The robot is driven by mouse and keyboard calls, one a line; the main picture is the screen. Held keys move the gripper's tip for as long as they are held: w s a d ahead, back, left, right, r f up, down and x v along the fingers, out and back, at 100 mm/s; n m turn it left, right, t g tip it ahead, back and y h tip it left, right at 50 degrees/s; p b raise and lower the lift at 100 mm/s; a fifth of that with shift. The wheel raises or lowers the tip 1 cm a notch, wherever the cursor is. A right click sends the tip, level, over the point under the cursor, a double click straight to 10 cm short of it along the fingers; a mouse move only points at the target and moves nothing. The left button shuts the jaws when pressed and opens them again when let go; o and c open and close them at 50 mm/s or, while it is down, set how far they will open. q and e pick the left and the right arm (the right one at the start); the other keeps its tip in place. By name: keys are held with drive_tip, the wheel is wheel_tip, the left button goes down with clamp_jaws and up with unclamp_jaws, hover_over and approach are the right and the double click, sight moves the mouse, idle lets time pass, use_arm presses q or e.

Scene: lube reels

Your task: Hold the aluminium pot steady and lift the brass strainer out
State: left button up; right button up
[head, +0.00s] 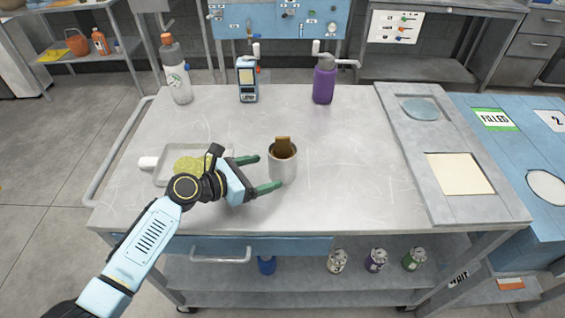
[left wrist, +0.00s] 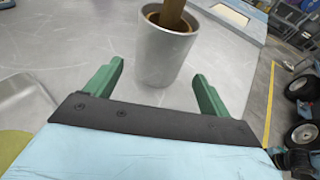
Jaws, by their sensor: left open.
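The aluminium pot (head: 283,165) stands upright on the grey cart top, near its middle. A brown-gold piece, which looks like the brass strainer (head: 283,146), sticks up out of the pot's mouth; its lower part is hidden inside. My left gripper (head: 264,173) is open, its green fingers pointing at the pot from the left. In the left wrist view the pot (left wrist: 162,58) stands ahead, between and just beyond the fingertips, with a finger to each side. I cannot tell whether a finger touches it. My right gripper is in neither view.
A shallow tray (head: 163,180) with a yellow-green thing lies left of the pot, partly behind my left arm.

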sight(271, 170)
use_arm(q)
drive_tip(key=b+x, duration=0.1)
drive_tip(key=x, duration=0.3)
drive_tip(key=shift+x, duration=0.95)
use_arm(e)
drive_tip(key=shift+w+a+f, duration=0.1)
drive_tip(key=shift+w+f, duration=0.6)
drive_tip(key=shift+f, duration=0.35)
